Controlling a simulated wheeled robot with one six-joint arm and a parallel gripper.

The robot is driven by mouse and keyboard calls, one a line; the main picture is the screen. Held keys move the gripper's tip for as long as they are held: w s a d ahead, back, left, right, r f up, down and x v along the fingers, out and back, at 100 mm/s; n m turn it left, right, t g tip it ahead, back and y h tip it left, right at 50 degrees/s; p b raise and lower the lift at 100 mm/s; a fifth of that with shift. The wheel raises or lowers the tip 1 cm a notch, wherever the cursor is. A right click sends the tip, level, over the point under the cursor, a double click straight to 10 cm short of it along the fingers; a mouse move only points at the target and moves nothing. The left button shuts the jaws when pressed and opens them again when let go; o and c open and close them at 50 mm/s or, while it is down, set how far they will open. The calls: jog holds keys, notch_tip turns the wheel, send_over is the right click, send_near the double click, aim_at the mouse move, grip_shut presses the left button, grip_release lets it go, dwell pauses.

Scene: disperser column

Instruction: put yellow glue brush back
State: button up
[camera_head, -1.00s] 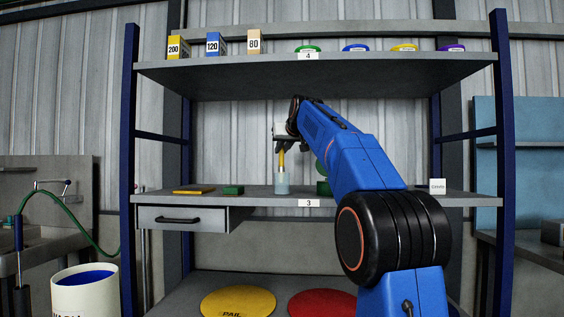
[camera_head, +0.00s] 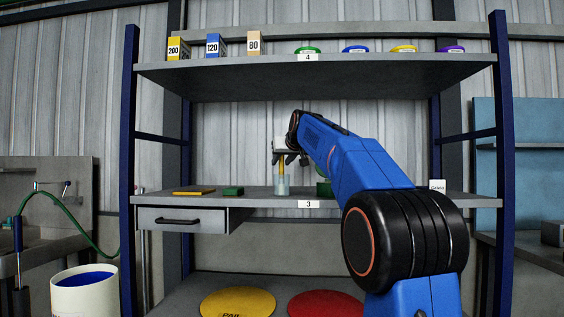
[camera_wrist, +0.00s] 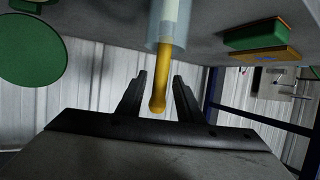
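The yellow glue brush (camera_head: 282,167) stands upright in a clear, pale jar (camera_head: 282,187) on the middle shelf. In the wrist view, which is turned upside down, the brush's yellow handle (camera_wrist: 161,70) comes out of the jar (camera_wrist: 172,25), and its rounded end lies between my fingers. My gripper (camera_head: 287,158) is above the jar, around the upper handle. In the wrist view my gripper (camera_wrist: 160,76) is open, with a gap on each side of the handle. The brush's lower end inside the jar is hard to make out.
The middle shelf (camera_head: 400,197) also holds a green block (camera_head: 233,190), a flat yellow item (camera_head: 194,190) and a green round thing (camera_head: 323,188), partly behind my arm. The upper shelf (camera_head: 250,68) is overhead.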

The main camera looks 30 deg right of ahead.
jog(key=v, duration=1.2)
jog(key=shift+r, duration=0.1)
jog(key=s+a+f+g+y, duration=0.1)
jog(key=s+a+f+g, duration=0.2)
jog(key=s+f, duration=1)
jog(key=s+a+f+n+g, duration=0.1)
jog(key=s+a+f, duration=0.9)
jog(key=f, duration=1.4)
jog(key=s+a+f+n+g+y, duration=0.1)
jog(key=s+a+f+g, duration=0.3)
jog(key=s+f, duration=1.4)
jog(key=a+f, duration=0.1)
jog(key=a, duration=0.2)
jog(key=shift+s+g+y, duration=0.2)
jog(key=shift+g+y, duration=0.1)
